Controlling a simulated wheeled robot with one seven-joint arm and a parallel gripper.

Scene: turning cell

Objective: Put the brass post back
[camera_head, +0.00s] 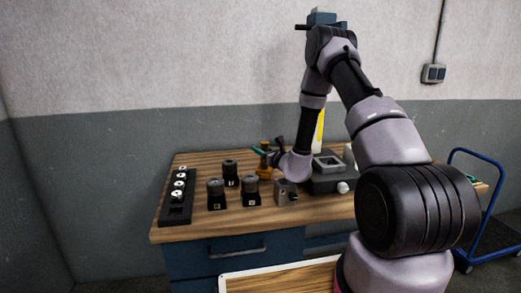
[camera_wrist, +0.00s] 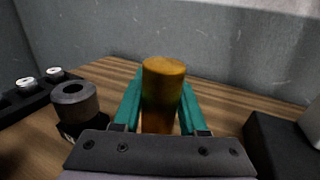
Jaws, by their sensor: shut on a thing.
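The brass post (camera_wrist: 163,85) stands upright between the green fingers of my gripper (camera_wrist: 161,110) in the wrist view. My gripper is shut on it, one finger on each side. In the head view the post (camera_head: 264,165) shows as a small amber shape at the back of the bench, beside the green finger. Its lower end is hidden by the gripper body in the wrist view, and I cannot tell whether it touches the bench.
Several dark cylinders on blocks (camera_head: 216,195) stand in the bench's middle, one (camera_wrist: 75,103) left of my gripper. A black rack (camera_head: 176,207) with silver-topped pieces lies at left. A dark machine block (camera_head: 328,180) is at right. Wooden bench top (camera_head: 205,226) is clear in front.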

